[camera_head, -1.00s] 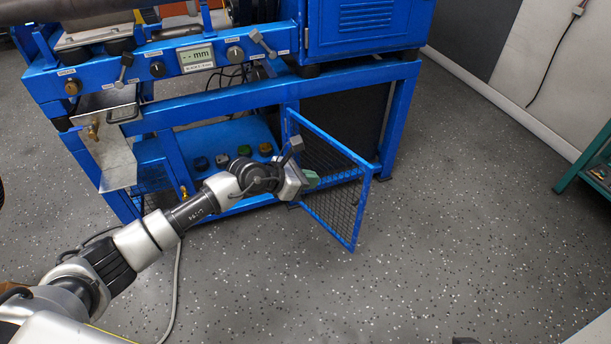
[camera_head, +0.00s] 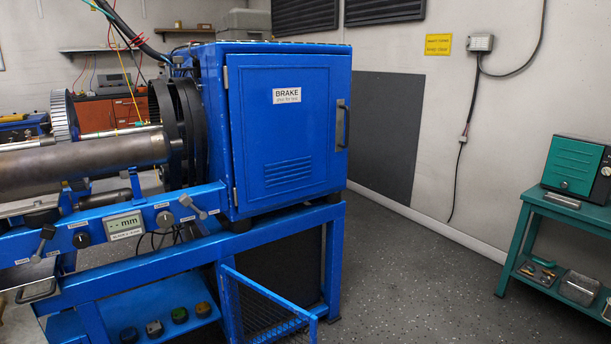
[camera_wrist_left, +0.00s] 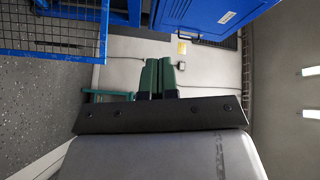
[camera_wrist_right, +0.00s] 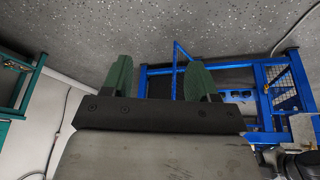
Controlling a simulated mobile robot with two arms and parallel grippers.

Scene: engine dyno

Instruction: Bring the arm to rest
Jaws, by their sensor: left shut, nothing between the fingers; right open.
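Neither arm shows in the head view. My left gripper (camera_wrist_left: 158,78) shows in the left wrist view with its two green fingers side by side and touching. It is shut with nothing between the fingers. Beyond it are the pale wall and the blue machine. My right gripper (camera_wrist_right: 158,78) shows in the right wrist view with its green fingers wide apart and empty. Grey floor and the blue stand (camera_wrist_right: 262,75) lie beyond it. Both grippers appear clear of other things.
The blue brake cabinet (camera_head: 282,130) has its door shut. Below it a mesh gate (camera_head: 262,310) stands swung out from the frame. A green trolley (camera_head: 560,235) with a green box (camera_head: 577,168) stands at the right. The floor (camera_head: 420,280) between is clear.

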